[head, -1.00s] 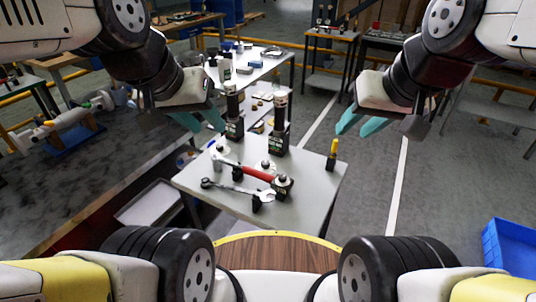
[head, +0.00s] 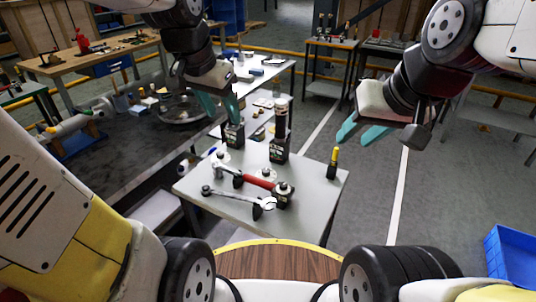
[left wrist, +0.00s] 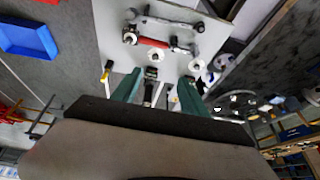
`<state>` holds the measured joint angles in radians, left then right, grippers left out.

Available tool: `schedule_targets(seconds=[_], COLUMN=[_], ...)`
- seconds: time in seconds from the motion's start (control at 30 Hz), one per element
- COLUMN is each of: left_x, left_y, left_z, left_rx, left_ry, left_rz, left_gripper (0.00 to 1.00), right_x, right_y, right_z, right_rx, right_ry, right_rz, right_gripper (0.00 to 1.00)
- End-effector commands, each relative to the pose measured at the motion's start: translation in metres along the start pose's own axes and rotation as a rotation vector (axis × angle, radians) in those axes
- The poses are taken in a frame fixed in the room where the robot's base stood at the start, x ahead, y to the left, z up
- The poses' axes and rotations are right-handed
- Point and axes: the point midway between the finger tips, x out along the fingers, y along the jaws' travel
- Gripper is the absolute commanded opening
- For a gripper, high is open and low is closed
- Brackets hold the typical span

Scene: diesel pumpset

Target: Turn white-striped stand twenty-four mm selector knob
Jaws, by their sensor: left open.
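Two upright black stands with light labels are at the back of the small grey table (head: 318,203): a left one (head: 235,136) and a taller right one (head: 280,137). I cannot tell which is white-striped, and any twenty-four mm marking is too small to read. My left gripper (head: 220,107) is open, pointing down over the left stand, its teal fingers partly hiding the stand's top. In the left wrist view, a black stand (left wrist: 150,88) shows between the open fingers. My right gripper (head: 358,131) is open and empty, in the air right of the table.
A red-handled tool (head: 258,182) and a wrench (head: 236,200) lie across the table's front on black supports. A yellow-topped black item (head: 332,163) stands at the right edge. A blue bin (head: 511,255) is on the floor at the right. A dark workbench (head: 120,150) is at the left.

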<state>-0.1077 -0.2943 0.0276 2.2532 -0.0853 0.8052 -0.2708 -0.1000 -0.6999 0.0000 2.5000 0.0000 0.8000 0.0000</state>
Motion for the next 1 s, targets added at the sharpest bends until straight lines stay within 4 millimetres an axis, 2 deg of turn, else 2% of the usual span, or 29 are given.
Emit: schedule_targets(seconds=[0.03, 0.2, 0.27, 0.4, 0.6, 0.7, 0.8, 1.0], left_x=[0.017, 0.074, 0.098, 0.16, 0.256, 0.294, 0.32, 0.343], left_y=[-0.004, -0.014, -0.016, -0.017, -0.009, -0.005, -0.001, 0.002], left_z=[-0.015, -0.057, -0.069, -0.092, -0.107, -0.107, -0.105, -0.101], left_rx=[0.064, 0.285, 0.364, 0.544, 0.785, 0.876, 0.937, 0.978], left_ry=[-0.037, -0.127, -0.159, -0.225, -0.304, -0.329, -0.345, -0.356], left_rz=[0.006, 0.029, 0.043, 0.085, 0.162, 0.195, 0.22, 0.237], left_gripper=[0.52, 0.52, 0.52, 0.52, 0.52, 0.52, 0.52, 0.52], right_x=[0.0, 0.0, 0.0, 0.0, 0.0, 0.0, 0.0, 0.0], right_y=[0.0, 0.0, 0.0, 0.0, 0.0, 0.0, 0.0, 0.0], right_z=[0.0, 0.0, 0.0, 0.0, 0.0, 0.0, 0.0, 0.0], right_rx=[0.0, 0.0, 0.0, 0.0, 0.0, 0.0, 0.0, 0.0], right_ry=[0.0, 0.0, 0.0, 0.0, 0.0, 0.0, 0.0, 0.0], right_rz=[0.0, 0.0, 0.0, 0.0, 0.0, 0.0, 0.0, 0.0], right_gripper=[0.36, 0.36, 0.36, 0.36, 0.36, 0.36, 0.36, 0.36])
